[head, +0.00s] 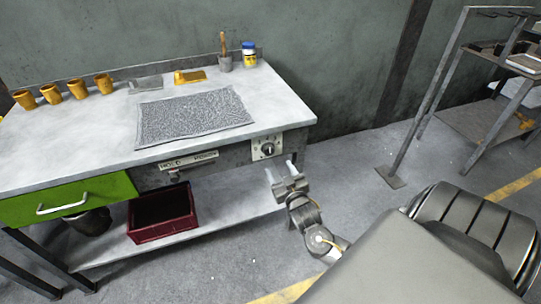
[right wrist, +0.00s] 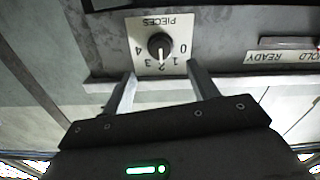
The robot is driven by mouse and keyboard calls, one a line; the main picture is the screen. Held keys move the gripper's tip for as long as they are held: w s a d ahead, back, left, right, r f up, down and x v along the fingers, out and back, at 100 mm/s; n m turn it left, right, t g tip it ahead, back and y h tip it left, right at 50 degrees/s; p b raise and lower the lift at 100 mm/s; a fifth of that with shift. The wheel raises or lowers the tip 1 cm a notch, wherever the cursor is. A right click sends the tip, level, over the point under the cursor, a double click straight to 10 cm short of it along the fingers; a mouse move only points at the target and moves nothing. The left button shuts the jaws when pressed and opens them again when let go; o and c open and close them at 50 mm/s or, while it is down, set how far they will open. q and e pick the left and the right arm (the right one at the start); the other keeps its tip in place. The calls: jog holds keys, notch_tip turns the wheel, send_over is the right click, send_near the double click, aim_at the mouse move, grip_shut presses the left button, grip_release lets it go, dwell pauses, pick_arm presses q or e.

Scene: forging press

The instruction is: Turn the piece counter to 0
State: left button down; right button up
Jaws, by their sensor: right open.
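The piece counter is a black knob (right wrist: 160,46) on a white plate marked PIECES, which appears upside down in the right wrist view. Numbers 0 to 4 run around the knob, with 0 at the right of the picture. Its white mark seems to point down, near 2. In the head view the counter (head: 266,149) sits at the right end of the bench's front panel. My right gripper (head: 280,169) is open and empty, just in front of and below the counter. Its two fingers (right wrist: 162,82) point toward the knob, apart from it. My left gripper is not in view.
A HOLD/READY slider (head: 188,161) is left of the counter on the panel. The bench top (head: 262,106) overhangs it and carries a grey mat, orange cups and a brush pot. A green drawer (head: 68,201) and a red bin (head: 162,233) are further left. A shelf rack stands right.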

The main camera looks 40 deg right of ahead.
aim_at(270, 153)
jog(key=x, duration=0.9)
jog(key=shift+w+d, duration=0.1)
jog(key=shift+w, duration=0.15)
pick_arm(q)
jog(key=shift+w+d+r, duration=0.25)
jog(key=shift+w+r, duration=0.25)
